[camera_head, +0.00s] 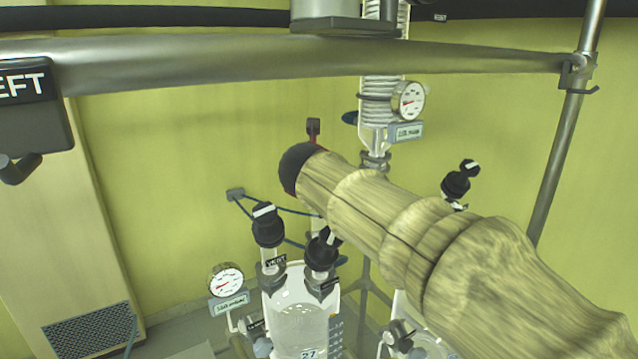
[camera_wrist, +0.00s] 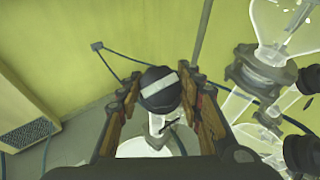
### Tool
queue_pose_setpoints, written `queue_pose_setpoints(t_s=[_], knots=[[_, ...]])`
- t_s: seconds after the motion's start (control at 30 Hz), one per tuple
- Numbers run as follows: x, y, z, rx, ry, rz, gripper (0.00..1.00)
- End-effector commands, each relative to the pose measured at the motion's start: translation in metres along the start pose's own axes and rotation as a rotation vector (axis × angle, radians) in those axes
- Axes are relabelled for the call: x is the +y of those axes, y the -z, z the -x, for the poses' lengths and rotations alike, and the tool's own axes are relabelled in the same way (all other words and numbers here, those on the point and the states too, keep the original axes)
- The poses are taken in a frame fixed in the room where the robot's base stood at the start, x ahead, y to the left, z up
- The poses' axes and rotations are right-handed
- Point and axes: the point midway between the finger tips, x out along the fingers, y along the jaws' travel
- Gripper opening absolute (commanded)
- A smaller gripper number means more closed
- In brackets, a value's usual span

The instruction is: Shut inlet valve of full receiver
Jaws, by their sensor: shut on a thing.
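In the wrist view my gripper (camera_wrist: 162,95) is shut on a round black valve knob (camera_wrist: 160,84), one finger on each side. A pale stripe runs slantwise across its top, and clear glass shows below it. There, a clear glass receiver (camera_head: 300,312) marked 27 stands at bottom centre. Two black-knobbed valves rise from it: the vent valve (camera_head: 268,228) and a second valve (camera_head: 322,252) on its right. I cannot tell which head-view valve the held knob is.
A gauge (camera_head: 226,281) stands left of the receiver, and another gauge (camera_head: 410,101) sits on the glass column. A metal rail (camera_head: 250,63) crosses above. In the wrist view, glassware with black clamps (camera_wrist: 262,70) stands close on the right. The left side is more open.

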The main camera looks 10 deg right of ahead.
Motion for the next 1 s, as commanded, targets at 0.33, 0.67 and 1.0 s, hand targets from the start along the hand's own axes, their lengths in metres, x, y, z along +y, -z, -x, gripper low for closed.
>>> queue_pose_setpoints(t_s=[0.33,0.67,1.0], knots=[[0.0023,0.0004,-0.0009,0.004,0.202,-0.258,0.11],[0.0014,-0.0032,0.0004,0.004,0.395,-0.505,0.11],[0.0006,-0.0033,0.0008,0.004,0.564,-0.725,0.11]])
